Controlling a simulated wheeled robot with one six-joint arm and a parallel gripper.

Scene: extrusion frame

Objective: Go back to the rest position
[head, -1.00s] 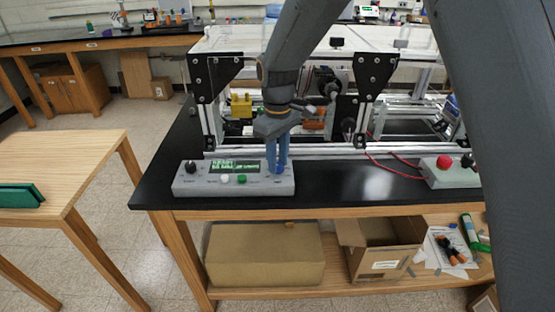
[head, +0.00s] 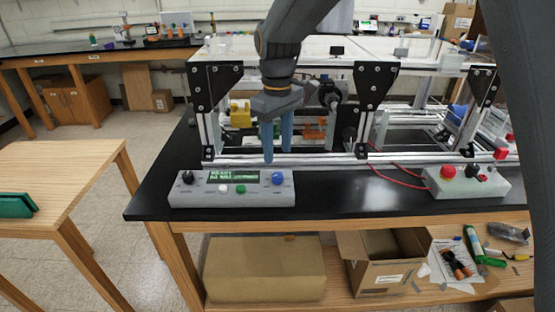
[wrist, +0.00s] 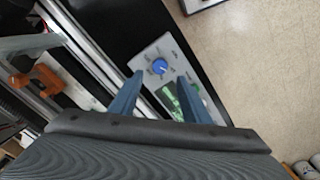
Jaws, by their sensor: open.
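My gripper (head: 277,142) is open and empty, with its two blue fingers pointing down. It is above and slightly behind the right part of a grey control box (head: 231,190) at the front of the black bench. The box has a black knob, a green display, white and green buttons and a blue knob (head: 277,178). In the wrist view the blue knob (wrist: 159,67) shows beyond and between my fingertips (wrist: 160,80), apart from them. Part of the green display shows beside the right finger.
An aluminium extrusion frame (head: 374,98) stands close behind my gripper. A second box (head: 466,182) with a red button and red cables sits to the right. A wooden table (head: 57,172) stands at left. Cardboard boxes lie on the shelf below the black bench (head: 340,194).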

